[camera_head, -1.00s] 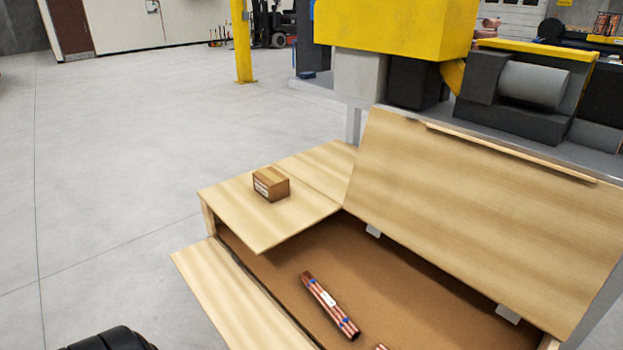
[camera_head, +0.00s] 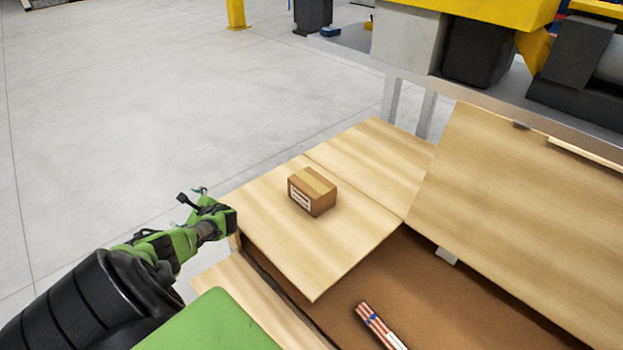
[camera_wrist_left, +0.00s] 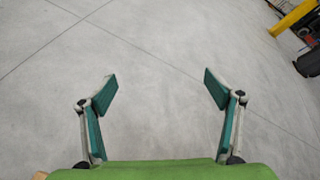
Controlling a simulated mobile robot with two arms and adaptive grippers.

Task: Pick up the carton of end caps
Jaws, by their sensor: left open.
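The carton of end caps (camera_head: 313,191) is a small brown cardboard box with a tan tape strip and a white label. It sits upright on the light wooden lid panel (camera_head: 330,240) in the head view. My left gripper (camera_head: 190,196) is to the left of the carton, beyond the panel's left edge and apart from it. In the left wrist view the left gripper (camera_wrist_left: 160,90) has its two fingers spread wide with only grey floor between them. The carton does not show in that view. My right gripper is not in view.
A raised wooden panel (camera_head: 530,210) leans at the right. Yellow and grey machinery (camera_head: 440,40) stands behind. Open concrete floor (camera_head: 150,110) lies to the left.

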